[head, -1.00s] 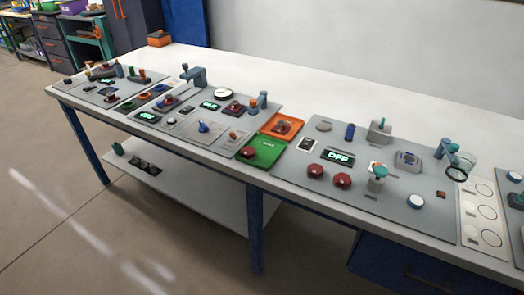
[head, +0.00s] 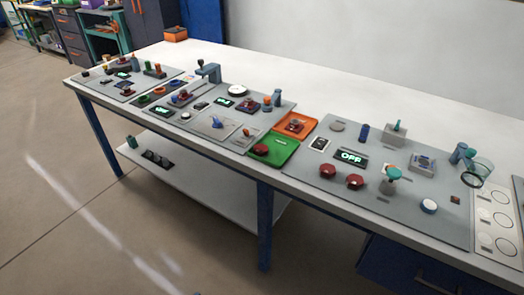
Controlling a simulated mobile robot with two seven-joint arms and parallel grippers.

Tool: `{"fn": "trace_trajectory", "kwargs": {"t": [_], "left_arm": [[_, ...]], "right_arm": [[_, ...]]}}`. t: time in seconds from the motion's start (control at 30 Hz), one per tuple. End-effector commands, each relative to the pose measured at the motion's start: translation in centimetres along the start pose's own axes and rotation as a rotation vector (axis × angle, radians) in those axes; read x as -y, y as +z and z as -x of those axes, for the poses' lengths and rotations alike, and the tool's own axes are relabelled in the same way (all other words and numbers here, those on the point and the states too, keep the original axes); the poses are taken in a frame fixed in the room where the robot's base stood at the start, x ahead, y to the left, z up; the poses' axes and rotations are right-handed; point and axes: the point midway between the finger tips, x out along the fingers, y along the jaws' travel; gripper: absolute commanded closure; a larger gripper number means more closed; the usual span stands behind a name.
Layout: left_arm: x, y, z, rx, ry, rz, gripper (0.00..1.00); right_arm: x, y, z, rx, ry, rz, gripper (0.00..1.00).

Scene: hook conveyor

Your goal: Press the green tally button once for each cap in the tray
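A green tray (head: 284,149) sits at the front middle of the bench, with one dark red cap-like piece (head: 261,150) at its left end. An orange tray (head: 311,122) lies behind it and holds a dark red and orange piece (head: 294,125). Two more dark red rounded pieces, one on the left (head: 327,171) and one on the right (head: 355,181), are on the grey panel right of the green tray. A teal-topped piece (head: 393,173) stands on a pale post there. I cannot tell which piece is the green tally button. Neither gripper is in view.
A lower shelf (head: 205,186) is mostly bare.

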Motion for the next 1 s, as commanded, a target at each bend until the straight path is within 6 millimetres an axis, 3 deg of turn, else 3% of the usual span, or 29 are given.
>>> {"fn": "trace_trajectory", "kwargs": {"t": [0.4,0.83,1.0], "left_arm": [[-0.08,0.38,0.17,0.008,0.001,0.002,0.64],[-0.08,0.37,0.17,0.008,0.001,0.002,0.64],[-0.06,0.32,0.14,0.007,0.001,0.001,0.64]], "right_arm": [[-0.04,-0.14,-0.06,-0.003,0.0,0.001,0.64],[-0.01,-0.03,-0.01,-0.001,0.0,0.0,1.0],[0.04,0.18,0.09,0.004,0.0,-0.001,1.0]]}}
